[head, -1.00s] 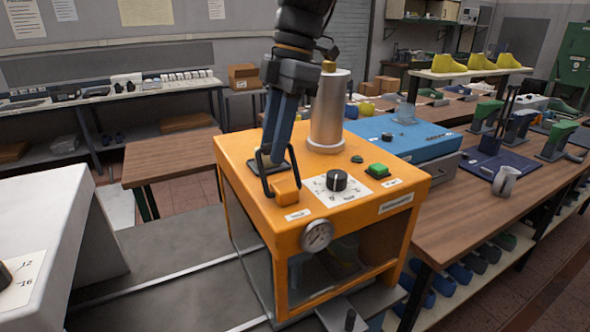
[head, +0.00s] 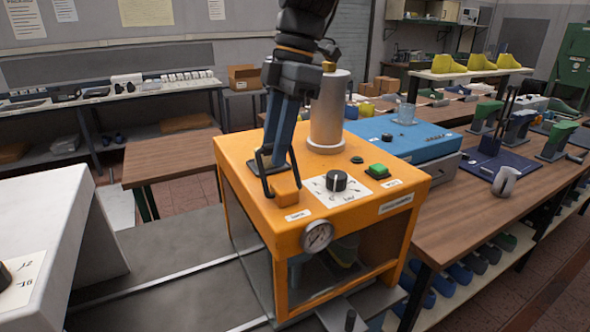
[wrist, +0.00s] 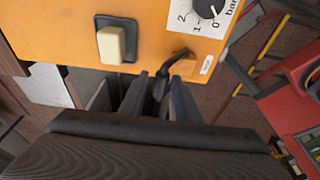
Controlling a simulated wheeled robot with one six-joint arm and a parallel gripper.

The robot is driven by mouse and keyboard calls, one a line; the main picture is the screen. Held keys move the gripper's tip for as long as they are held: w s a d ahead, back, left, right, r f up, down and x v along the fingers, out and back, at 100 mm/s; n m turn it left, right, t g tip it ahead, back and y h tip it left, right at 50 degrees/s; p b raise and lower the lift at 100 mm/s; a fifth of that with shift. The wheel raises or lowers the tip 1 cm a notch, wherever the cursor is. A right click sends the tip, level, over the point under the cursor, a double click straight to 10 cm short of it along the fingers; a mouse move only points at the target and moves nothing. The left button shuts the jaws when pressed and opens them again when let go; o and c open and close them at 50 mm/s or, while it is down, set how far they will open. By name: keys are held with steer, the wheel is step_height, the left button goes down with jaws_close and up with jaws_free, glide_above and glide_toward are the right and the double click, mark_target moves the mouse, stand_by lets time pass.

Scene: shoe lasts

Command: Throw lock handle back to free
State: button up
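The lock handle (head: 264,178) is a bent black bar rising from an orange block on top of the orange machine (head: 322,220), near its front left edge. In the wrist view the handle (wrist: 160,86) reaches down from its orange block into the space between my fingers. My gripper (head: 281,164) points down over the machine's top. Its fingers look apart, one on each side of the handle, with a gap showing in the wrist view (wrist: 157,78). Contact with the handle cannot be made out. The fingers hide part of the handle and the panel behind it.
A cream rocker switch (wrist: 111,44) sits beside the handle. A black dial (head: 336,181), a green button (head: 378,171), a metal cylinder (head: 328,115) and a pressure gauge (head: 317,236) are close by on the machine. A blue machine (head: 405,135) stands behind.

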steer(key=shift+p+v, duration=2.45)
steer(key=shift+v, duration=1.1)
steer(key=shift+s+d+f, duration=0.1)
steer(key=shift+s, duration=0.05)
steer(key=shift+c, duration=0.2)
